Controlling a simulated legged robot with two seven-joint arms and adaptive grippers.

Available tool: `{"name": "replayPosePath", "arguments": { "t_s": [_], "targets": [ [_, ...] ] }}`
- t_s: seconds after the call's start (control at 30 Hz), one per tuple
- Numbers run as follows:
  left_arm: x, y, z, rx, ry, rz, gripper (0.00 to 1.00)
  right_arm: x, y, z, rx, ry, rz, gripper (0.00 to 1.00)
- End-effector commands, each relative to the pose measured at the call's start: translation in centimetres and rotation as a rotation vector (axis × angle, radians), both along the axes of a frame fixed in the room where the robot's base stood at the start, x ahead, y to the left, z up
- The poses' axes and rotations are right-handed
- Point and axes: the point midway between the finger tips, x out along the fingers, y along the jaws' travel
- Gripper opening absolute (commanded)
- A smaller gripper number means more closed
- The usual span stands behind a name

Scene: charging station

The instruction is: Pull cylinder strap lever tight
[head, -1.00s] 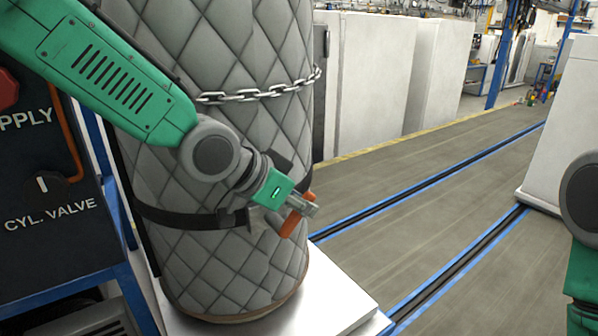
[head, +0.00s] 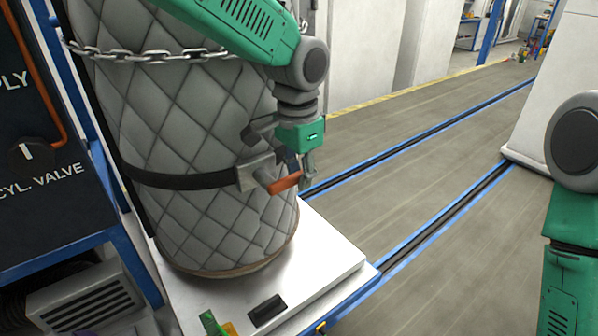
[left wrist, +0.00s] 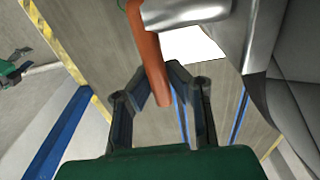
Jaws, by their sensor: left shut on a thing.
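The quilted grey cylinder (head: 200,130) stands upright on a white platform. A black strap (head: 190,180) goes around its lower part and runs to a metal buckle (head: 258,172) with an orange lever (head: 284,183). My left gripper (head: 303,178) is at the lever, its fingers shut on the orange handle. In the left wrist view, the orange lever (left wrist: 147,50) runs down between the fingers (left wrist: 160,90), with the silver buckle (left wrist: 185,12) above. My right arm is at the right edge; its gripper is out of frame.
A chain (head: 150,56) wraps the cylinder higher up. A dark panel marked CYL. VALVE (head: 40,185) stands at left. The white platform (head: 325,250) has a small black block (head: 268,309) near its front.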

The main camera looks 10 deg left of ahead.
Motion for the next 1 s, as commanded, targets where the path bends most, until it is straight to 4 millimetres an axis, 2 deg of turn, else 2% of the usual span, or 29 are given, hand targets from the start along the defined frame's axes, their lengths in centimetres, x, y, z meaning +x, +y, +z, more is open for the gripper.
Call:
{"name": "replayPosePath", "arguments": {
  "t_s": [0.63, 0.7, 0.73, 1.0],
  "targets": [
    [0.21, -0.04, -0.35, 0.036, 0.033, 0.000, 0.00, 0.02, 0.00, 0.00, 0.000, -0.001, 0.000, 0.40],
    [0.19, -0.04, -0.37, 0.036, 0.033, 0.000, 0.29, 0.02, 0.00, -0.01, 0.000, 0.000, 0.000, 0.40],
    [0.19, -0.03, -0.37, 0.037, 0.034, 0.000, 0.34, 0.02, 0.00, -0.01, 0.000, 0.000, 0.000, 0.40],
    [-0.09, -0.02, -0.21, 0.037, 0.033, 0.000, 0.34, 0.02, 0.00, 0.00, 0.000, 0.000, 0.000, 0.40]
  ]
}}
